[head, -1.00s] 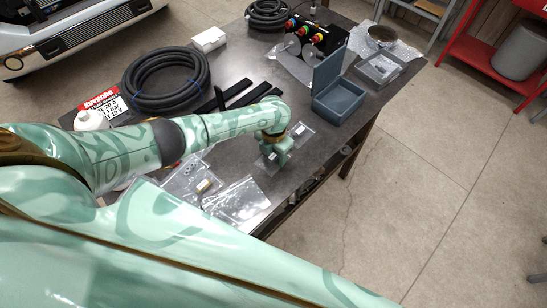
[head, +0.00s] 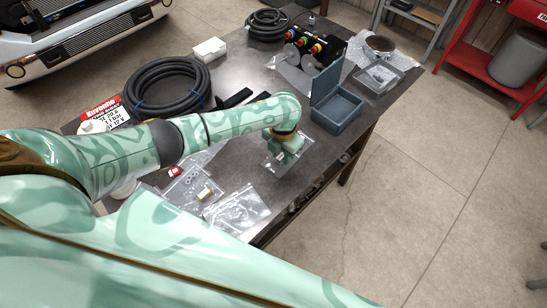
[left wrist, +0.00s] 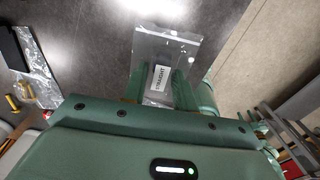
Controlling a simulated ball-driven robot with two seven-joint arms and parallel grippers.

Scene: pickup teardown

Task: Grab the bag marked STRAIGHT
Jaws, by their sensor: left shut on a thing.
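The bag marked STRAIGHT is a clear plastic bag (left wrist: 165,52) with a white label that reads STRAIGHT in the left wrist view. It lies between the two fingers of my left gripper (left wrist: 160,82), which is shut on it. In the head view my left gripper (head: 288,152) is over the near right part of the table, with some of the clear bag (head: 272,164) showing beside the fingers. The arm hides part of the bag. I cannot tell how far the bag is above the table.
Other clear bags (head: 237,210) lie at the table's near edge. A blue-grey open box (head: 337,110) stands right of my gripper. Open floor lies to the right.

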